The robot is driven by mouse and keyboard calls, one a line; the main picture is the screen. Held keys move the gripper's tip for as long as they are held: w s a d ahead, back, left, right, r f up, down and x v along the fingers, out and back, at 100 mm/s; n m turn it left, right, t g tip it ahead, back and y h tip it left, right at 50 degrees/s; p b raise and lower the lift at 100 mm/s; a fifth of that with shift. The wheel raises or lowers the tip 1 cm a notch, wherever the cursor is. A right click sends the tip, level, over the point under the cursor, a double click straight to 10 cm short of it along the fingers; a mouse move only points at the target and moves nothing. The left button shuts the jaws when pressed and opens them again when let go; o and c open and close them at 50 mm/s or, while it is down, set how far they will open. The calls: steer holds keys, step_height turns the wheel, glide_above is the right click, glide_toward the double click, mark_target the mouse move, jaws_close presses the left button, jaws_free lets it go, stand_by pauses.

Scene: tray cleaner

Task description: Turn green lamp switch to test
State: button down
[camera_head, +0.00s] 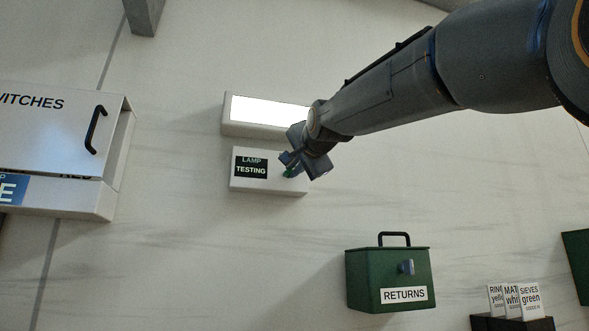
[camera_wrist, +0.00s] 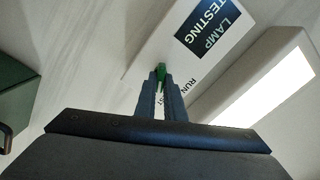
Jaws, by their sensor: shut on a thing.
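The white lamp testing box (camera_head: 240,184) is on the wall near the picture's centre, with a dark label reading LAMP TESTING. The green switch (camera_head: 288,172) is on the right part of its face, mostly hidden by my gripper (camera_head: 287,167). In the wrist view the green switch (camera_wrist: 161,74) shows between the fingertips of my gripper (camera_wrist: 161,80), which is shut on it. Parts of the words RUN and, it seems, TEST show beside the fingers on the box (camera_wrist: 152,42). I cannot tell the switch's exact setting.
A lit white lamp panel (camera_head: 268,111) is just above the testing box. A switches cabinet (camera_head: 60,135) with a black handle is at the left. A green RETURNS box (camera_head: 388,270) is below right, near a rack of cards (camera_head: 513,323). The wall between is bare.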

steer(key=c, duration=1.8)
jaws_free()
steer(key=shift+c, duration=0.2)
steer(key=b+v, duration=0.2)
steer(key=v, duration=0.6)
